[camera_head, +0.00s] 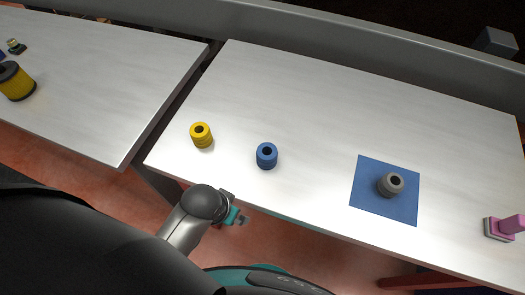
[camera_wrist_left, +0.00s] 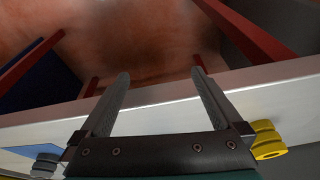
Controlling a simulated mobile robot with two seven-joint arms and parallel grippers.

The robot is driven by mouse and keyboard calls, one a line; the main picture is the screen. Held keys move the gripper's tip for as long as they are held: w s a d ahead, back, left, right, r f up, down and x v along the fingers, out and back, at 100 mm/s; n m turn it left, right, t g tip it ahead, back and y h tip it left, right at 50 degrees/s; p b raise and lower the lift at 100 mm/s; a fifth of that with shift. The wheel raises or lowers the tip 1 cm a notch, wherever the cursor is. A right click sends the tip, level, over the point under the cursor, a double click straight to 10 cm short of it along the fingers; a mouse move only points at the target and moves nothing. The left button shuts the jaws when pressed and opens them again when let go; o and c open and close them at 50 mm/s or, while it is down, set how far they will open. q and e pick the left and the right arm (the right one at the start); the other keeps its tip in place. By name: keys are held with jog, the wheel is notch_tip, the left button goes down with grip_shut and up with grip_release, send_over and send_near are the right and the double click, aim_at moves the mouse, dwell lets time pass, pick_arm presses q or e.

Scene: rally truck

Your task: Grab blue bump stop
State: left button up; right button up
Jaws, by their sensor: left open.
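The blue bump stop (camera_head: 267,156), a short ringed cylinder with a hole in its top, stands upright on the right-hand table (camera_head: 300,100), near its front edge. My left gripper (camera_head: 242,220) is in front of that edge, below and left of the blue bump stop in the head view, and apart from it. In the left wrist view my left gripper (camera_wrist_left: 160,74) is open, with nothing between its fingers. The blue bump stop does not show in the wrist view. My right gripper is not in view.
A yellow bump stop (camera_head: 201,135) stands left of the blue one. A grey bump stop (camera_head: 391,184) sits on a blue mat (camera_head: 372,172). A pink-handled object (camera_head: 504,227) is at far right. A second table (camera_head: 100,75) lies left across a gap. The back of the right-hand table is clear.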

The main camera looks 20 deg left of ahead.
pick_arm(q)
notch_tip(320, 180, up, 8)
jog(key=w+d, duration=0.2)
jog(key=w, duration=0.1)
notch_tip(320, 180, up, 10)
jog(key=n+g+p, duration=0.1)
jog(key=n+g, duration=0.2)
jog(key=n, duration=0.6)
send_over(267, 154)
jog(key=s, duration=0.1)
jog(key=f+b, duration=0.1)
jog(key=f, duration=0.6)
jog(key=f+b, duration=0.2)
jog(key=f, duration=0.5)
jog(key=shift+s+d+f, duration=0.2)
jog(key=shift+f, duration=0.1)
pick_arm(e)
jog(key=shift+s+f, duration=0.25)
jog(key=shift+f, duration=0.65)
pick_arm(q)
jog(key=shift+c, duration=0.2)
jog(key=c, duration=1.4)
jog(key=shift+r, duration=0.1)
jog(key=shift+c, duration=0.2)
jog(key=shift+r, duration=0.1)
